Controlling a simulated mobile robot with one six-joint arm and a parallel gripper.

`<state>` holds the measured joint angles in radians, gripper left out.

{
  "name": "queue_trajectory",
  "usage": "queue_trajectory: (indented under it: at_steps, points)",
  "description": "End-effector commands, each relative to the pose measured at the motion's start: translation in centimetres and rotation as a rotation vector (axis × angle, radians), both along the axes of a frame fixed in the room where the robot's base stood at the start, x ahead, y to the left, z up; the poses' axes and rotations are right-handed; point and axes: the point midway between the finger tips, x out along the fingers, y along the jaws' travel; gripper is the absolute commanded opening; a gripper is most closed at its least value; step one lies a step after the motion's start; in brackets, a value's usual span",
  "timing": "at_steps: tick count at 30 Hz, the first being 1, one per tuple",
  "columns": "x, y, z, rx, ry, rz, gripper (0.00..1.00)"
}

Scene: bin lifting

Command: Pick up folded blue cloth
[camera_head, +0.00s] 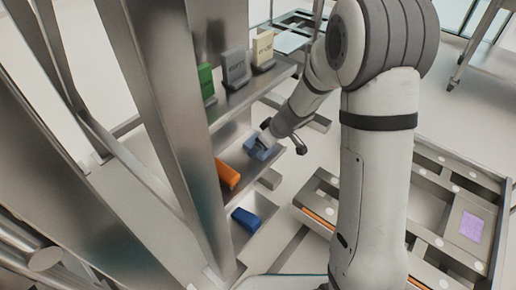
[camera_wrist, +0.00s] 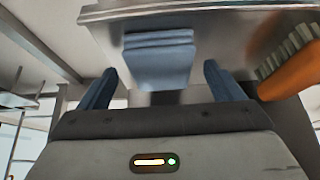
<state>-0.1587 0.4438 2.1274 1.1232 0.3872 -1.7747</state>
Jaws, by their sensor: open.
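The folded blue cloth (camera_wrist: 158,62) lies on a metal shelf, between and just beyond my fingers in the wrist view. In the head view the cloth (camera_head: 256,150) is a small blue block on the middle shelf, partly hidden by my gripper. My gripper (camera_wrist: 158,88) is open, with one blue finger on each side of the cloth and a gap on both sides. In the head view my gripper (camera_head: 280,141) reaches into the shelf from the right.
An orange-handled brush (camera_wrist: 292,68) lies close to the right finger; its orange handle (camera_head: 227,174) shows on the same shelf. A dark blue object (camera_head: 246,219) lies on a lower shelf. Green, grey and cream packages stand above. A tray with a purple item (camera_head: 472,226) stands at right.

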Motion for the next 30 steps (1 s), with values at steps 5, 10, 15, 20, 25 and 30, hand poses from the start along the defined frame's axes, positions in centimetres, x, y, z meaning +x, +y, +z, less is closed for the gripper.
queue_trajectory:
  at_steps: [5,10,15,20,25,30]
  points:
    - [0.46,0.57,-1.24,-0.001,-0.001,0.000,0.87]
    - [0.48,0.55,-1.17,0.000,-0.002,-0.001,0.87]
    - [0.47,0.52,-1.17,-0.001,-0.001,0.000,0.76]
    - [0.46,0.50,-1.17,0.000,0.000,-0.001,0.63]
    - [0.47,0.48,-1.16,-0.001,-0.001,-0.002,0.49]
    - [0.47,0.46,-1.16,0.000,-0.002,-0.002,0.39]
